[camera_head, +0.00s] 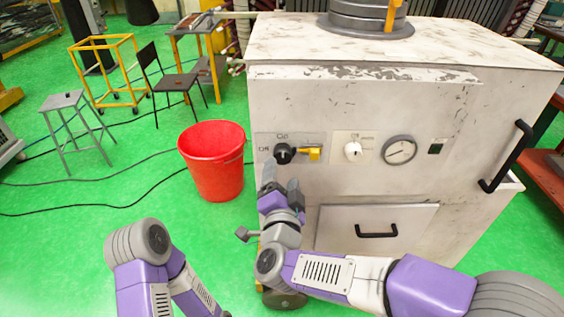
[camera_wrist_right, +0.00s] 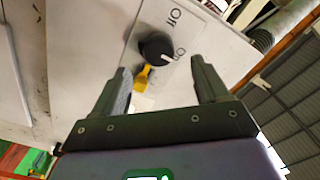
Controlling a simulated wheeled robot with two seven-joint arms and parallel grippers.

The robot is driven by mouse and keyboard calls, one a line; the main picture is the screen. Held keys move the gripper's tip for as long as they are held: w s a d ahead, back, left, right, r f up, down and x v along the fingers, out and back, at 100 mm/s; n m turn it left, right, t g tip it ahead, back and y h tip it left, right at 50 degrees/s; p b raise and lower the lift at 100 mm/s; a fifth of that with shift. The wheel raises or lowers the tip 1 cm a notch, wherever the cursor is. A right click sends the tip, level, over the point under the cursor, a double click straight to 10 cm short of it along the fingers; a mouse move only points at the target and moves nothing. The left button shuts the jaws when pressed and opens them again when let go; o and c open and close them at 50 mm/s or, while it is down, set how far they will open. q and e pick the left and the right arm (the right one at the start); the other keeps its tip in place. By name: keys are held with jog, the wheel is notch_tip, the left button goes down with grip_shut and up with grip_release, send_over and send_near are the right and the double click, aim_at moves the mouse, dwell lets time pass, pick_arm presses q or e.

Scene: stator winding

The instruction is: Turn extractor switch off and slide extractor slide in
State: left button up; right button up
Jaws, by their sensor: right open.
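A black rotary knob (camera_head: 284,153), the switch, sits on a plate on the front of the white machine (camera_head: 290,95), with "On" and "Off" lettering near it. It also shows in the right wrist view (camera_wrist_right: 155,46), its white mark on the side of the "On" lettering. A yellow tab (camera_head: 309,154) sticks out just right of the knob; I cannot tell if it is the slide. It shows in the right wrist view (camera_wrist_right: 143,78) too. My right gripper (camera_head: 280,176) is open and empty, just below the knob and apart from it. My left arm is at lower left; its gripper is out of view.
Right of the tab are a white knob (camera_head: 353,151), a round gauge (camera_head: 399,150) and a small dark switch (camera_head: 437,146). A drawer with a black handle (camera_head: 376,231) is below. A red bucket (camera_head: 216,165) stands left of the machine on the green floor.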

aim_at(282, 159)
jog(key=w, duration=0.6)
jog(key=shift+w+a+f, duration=0.1)
jog(key=shift+w, duration=0.15)
jog(key=c, duration=1.1)
jog(key=shift+o, duration=0.2)
